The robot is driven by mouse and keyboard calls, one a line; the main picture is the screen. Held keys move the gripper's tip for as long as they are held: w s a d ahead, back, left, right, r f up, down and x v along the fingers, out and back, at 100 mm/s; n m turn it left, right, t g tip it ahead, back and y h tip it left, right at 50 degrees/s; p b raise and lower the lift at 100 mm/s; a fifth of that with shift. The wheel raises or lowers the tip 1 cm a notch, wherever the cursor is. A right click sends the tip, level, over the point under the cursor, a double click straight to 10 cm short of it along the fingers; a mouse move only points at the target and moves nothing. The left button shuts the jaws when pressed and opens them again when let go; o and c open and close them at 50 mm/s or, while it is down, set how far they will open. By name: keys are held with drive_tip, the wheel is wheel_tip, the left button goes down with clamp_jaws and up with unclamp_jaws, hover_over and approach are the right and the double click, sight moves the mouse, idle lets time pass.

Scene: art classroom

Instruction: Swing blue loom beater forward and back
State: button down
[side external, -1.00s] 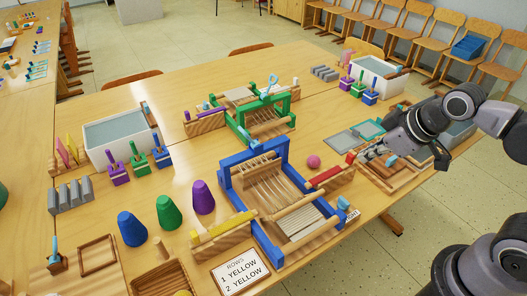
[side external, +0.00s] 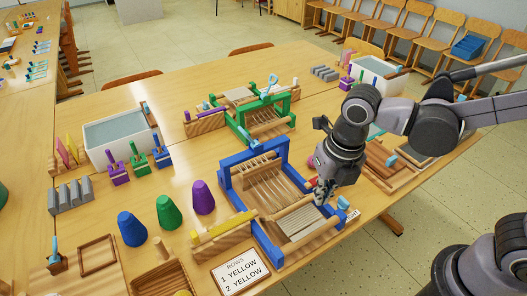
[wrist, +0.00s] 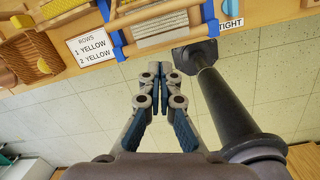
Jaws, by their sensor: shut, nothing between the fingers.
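The blue loom (side external: 272,254) stands on the table's front part, with pale warp threads and a roll of woven cloth. Its upright blue beater frame (side external: 253,160) rises at the back of the loom, close to the green loom. My gripper (side external: 322,192) is above the loom's right front side, apart from the beater, and covers part of the right rail. In the wrist view my gripper (wrist: 164,72) points toward the loom's front edge, its fingertips close together and empty. Blue side posts (wrist: 208,14) of the loom show at the top of that view.
A green loom (side external: 268,115) stands just behind. Blue, green and purple cones (side external: 203,197) and a yellow shuttle (side external: 225,230) are to the left. A card reading rows of yellow (side external: 240,270) lies in front. Wooden frames (side external: 400,165) lie at right.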

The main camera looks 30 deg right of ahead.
drive_tip(key=a+f+n, duration=0.1)
drive_tip(key=a+n, duration=0.1)
drive_tip(key=n, duration=0.1)
hover_over(298, 225)
drive_tip(key=s, duration=0.4)
drive_tip(key=shift+g, duration=0.3)
wheel_tip(298, 225, down, 10)
drive_tip(key=shift+r, duration=0.25)
drive_tip(key=shift+w+f, duration=0.1)
drive_tip(key=shift+w, duration=0.15)
drive_tip(key=shift+w+r, duration=0.4)
drive_tip(key=shift+w, duration=0.45)
drive_tip(key=shift+w+r, duration=0.4)
drive_tip(key=shift+w, duration=0.4)
drive_tip(key=shift+w+r, duration=0.1)
